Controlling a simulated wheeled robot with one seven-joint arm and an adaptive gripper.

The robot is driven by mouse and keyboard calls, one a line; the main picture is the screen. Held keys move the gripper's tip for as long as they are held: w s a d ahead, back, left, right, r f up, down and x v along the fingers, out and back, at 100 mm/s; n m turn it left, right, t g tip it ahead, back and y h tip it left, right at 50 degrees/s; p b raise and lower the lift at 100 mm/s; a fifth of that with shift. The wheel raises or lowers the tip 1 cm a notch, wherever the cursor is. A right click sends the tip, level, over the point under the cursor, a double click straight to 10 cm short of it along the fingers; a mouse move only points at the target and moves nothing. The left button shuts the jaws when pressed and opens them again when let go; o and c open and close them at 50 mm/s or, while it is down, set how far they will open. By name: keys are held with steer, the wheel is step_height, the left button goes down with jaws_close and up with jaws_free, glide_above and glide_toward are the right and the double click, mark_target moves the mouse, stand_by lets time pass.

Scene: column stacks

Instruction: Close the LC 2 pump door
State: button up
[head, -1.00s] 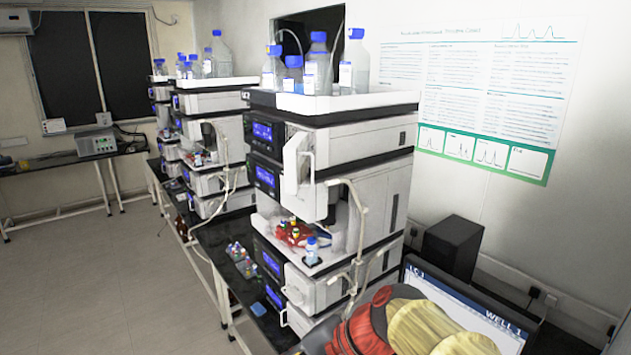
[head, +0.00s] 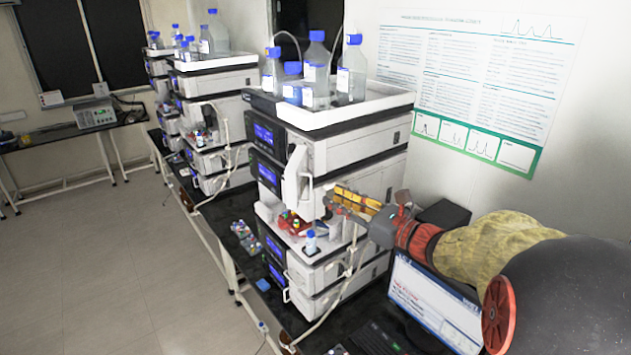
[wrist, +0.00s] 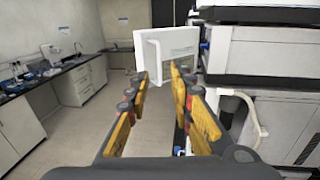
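A white door with a pull handle (head: 297,178) stands swung out from the nearest instrument stack (head: 352,150). I cannot read a label that marks it as the LC 2 pump door. In the wrist view an open white door panel (wrist: 170,50) stands out from the stack, just ahead of my fingertips. My gripper (head: 334,200) reaches in from the right, beside the open bay of the nearest stack. In the wrist view my gripper (wrist: 160,77) is open, its yellow fingers apart with nothing held between them. Whether a finger touches the door I cannot tell.
Blue-capped bottles (head: 317,70) stand in the white tray (head: 345,112) on top. A small vial (head: 310,240) and tubing (head: 352,262) sit below my gripper. A monitor (head: 430,305) stands at front right. More stacks stand behind; the floor (head: 110,270) at left is clear.

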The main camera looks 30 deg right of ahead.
steer(key=p+x, duration=0.1)
steer(key=x, duration=0.6)
steer(key=shift+w+a+p, duration=0.15)
steer(key=shift+w+p, duration=0.1)
steer(key=shift+p, duration=0.05)
steer(key=shift+c, duration=0.2)
jaws_close()
stand_by(0.5)
